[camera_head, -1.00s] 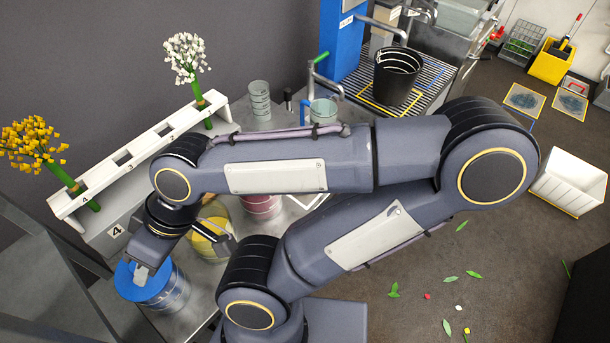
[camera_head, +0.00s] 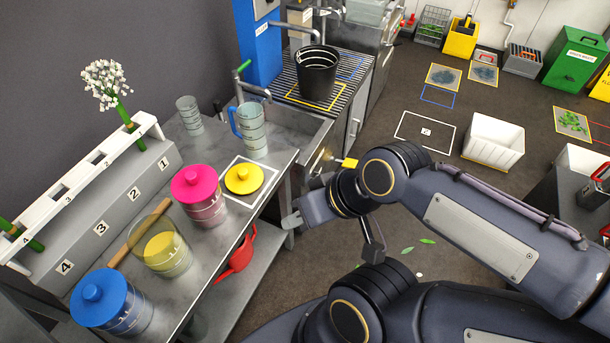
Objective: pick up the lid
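A round yellow lid (camera_head: 243,179) with a knob lies flat inside a white outlined square on the grey counter. An open clear jar (camera_head: 161,246) with yellow contents stands to its lower left, a wooden stick beside it. A jar with a pink lid (camera_head: 194,183) stands close to the left of the yellow lid, and a jar with a blue lid (camera_head: 95,297) is farther front. My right gripper (camera_head: 332,236) is open and empty, right of the counter's edge in the picture and apart from the lid. My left gripper is not in view.
A rack (camera_head: 95,200) with numbered slots and a white flower bunch (camera_head: 105,85) runs along the wall. A blue-handled jug (camera_head: 250,128) stands behind the lid. A red watering can (camera_head: 237,255) sits below the counter. A black bucket (camera_head: 318,72) is at the back.

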